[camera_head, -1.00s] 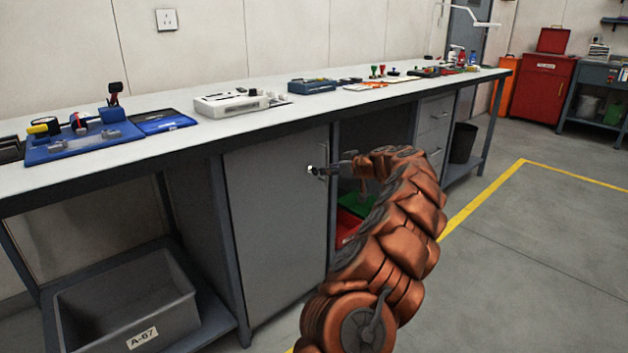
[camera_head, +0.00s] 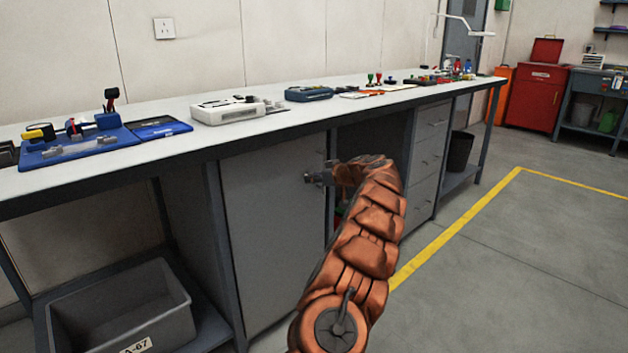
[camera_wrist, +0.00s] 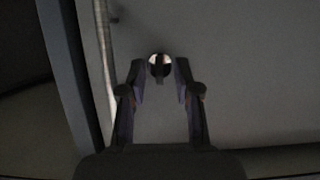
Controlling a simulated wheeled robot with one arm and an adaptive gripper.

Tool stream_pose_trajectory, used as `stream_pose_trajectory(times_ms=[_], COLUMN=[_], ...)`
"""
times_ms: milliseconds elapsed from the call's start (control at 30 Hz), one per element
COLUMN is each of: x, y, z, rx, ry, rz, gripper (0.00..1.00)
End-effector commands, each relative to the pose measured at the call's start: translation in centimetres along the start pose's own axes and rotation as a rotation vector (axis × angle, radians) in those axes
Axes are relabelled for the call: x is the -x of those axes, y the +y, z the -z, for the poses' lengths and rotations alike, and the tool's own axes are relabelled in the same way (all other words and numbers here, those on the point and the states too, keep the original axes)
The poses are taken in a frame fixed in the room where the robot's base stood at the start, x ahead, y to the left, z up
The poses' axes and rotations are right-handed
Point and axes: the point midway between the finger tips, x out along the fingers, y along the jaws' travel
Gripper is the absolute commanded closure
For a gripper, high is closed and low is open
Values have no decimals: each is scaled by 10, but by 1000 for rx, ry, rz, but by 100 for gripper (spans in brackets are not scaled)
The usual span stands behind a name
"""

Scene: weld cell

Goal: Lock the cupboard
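The grey cupboard door (camera_head: 268,235) under the workbench looks shut, flush with the bench front. My gripper (camera_wrist: 160,65) is open, one finger on each side of that piece, with visible gaps. In the head view my gripper (camera_head: 312,178) is at the door's upper right edge, and hides the lock there.
The white worktop (camera_head: 225,135) overhangs the door and carries tool trays and instruments. A grey bin (camera_head: 125,305) sits on the low shelf at left. Right of the door are an open bay, mostly behind my arm, and drawers (camera_head: 425,160). The floor at right is clear.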

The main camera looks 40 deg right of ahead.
Motion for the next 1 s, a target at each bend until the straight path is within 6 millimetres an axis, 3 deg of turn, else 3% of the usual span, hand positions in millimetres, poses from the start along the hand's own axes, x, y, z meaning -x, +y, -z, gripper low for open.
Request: stream_pose_trajectory(times_ms=[367,667,1000], x=[-2,-2,-2], y=[0,0,-2], z=[0,0,0], rx=[0,0,0], ry=[1,0,1], rz=[0,0,-1], gripper=[69,100,100])
